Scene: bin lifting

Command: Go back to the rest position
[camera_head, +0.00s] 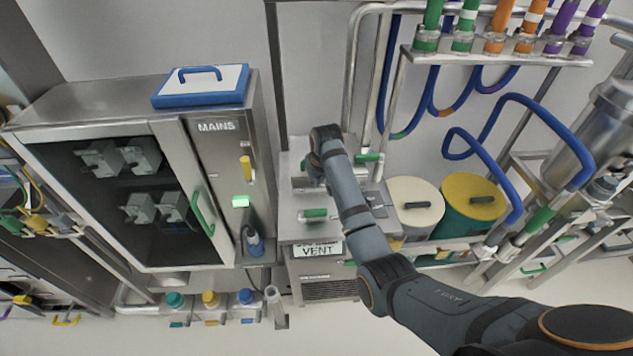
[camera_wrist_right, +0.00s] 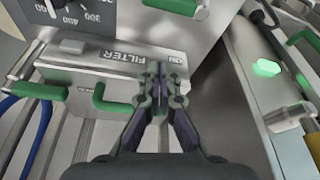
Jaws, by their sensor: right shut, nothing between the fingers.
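My right arm comes in from the lower right in the head view. Its right gripper (camera_head: 313,178) is small and partly hidden by the wrist, over the steel vent unit (camera_head: 300,233). In the right wrist view the two dark fingers (camera_wrist_right: 160,84) are together with nothing between them. They are at the edge of a metal panel (camera_wrist_right: 112,62) marked FILTER, beside its ON mark. I cannot tell whether the tips touch it. My left gripper is in neither view.
Cream (camera_head: 414,203) and yellow-lidded (camera_head: 471,197) drums stand to the right. Green handles (camera_wrist_right: 112,101) stick out close to the fingers. Pipes and blue hoses fill the upper right.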

